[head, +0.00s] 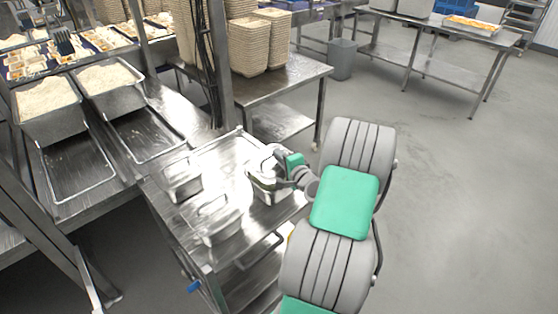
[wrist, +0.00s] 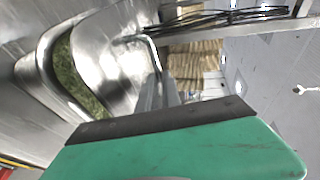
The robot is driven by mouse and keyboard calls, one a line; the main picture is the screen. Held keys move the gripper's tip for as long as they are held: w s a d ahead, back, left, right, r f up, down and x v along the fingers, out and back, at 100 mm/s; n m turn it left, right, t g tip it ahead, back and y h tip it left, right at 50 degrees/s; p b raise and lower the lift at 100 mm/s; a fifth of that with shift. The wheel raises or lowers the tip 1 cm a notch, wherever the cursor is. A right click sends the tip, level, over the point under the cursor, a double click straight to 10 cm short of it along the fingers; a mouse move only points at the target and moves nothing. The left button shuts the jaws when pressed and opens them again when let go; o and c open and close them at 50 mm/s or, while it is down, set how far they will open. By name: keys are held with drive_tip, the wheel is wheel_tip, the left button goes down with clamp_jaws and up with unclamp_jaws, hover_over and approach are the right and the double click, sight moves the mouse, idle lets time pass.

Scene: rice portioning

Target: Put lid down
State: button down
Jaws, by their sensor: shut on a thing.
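A shiny steel lid (wrist: 112,62) with a bent wire handle (wrist: 152,52) fills the upper left of the wrist view. My gripper (wrist: 160,92) is shut on the lid's handle. The lid lies over a steel container (wrist: 32,62), and a curved gap along one side shows green food (wrist: 75,75) inside. I cannot tell whether the lid touches the rim. In the head view my gripper (head: 270,165) is above this container (head: 270,194) at the right side of a steel cart (head: 150,190). My gripper and wrist hide most of the lid there.
Two more steel containers stand on the cart, one at the back left (head: 182,182) and one at the front (head: 218,222). Rice bins (head: 112,88) stand on the counter at left. A table with stacked baskets (head: 262,45) stands behind. The floor at right is clear.

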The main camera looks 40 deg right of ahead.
drive_tip(key=shift+d+f, duration=0.1)
drive_tip(key=shift+f, duration=0.8)
drive_tip(key=shift+f+b, duration=0.5)
drive_tip(key=shift+f, duration=0.15)
drive_tip(key=c, duration=1.5)
unclamp_jaws()
drive_tip(key=shift+c, duration=0.2)
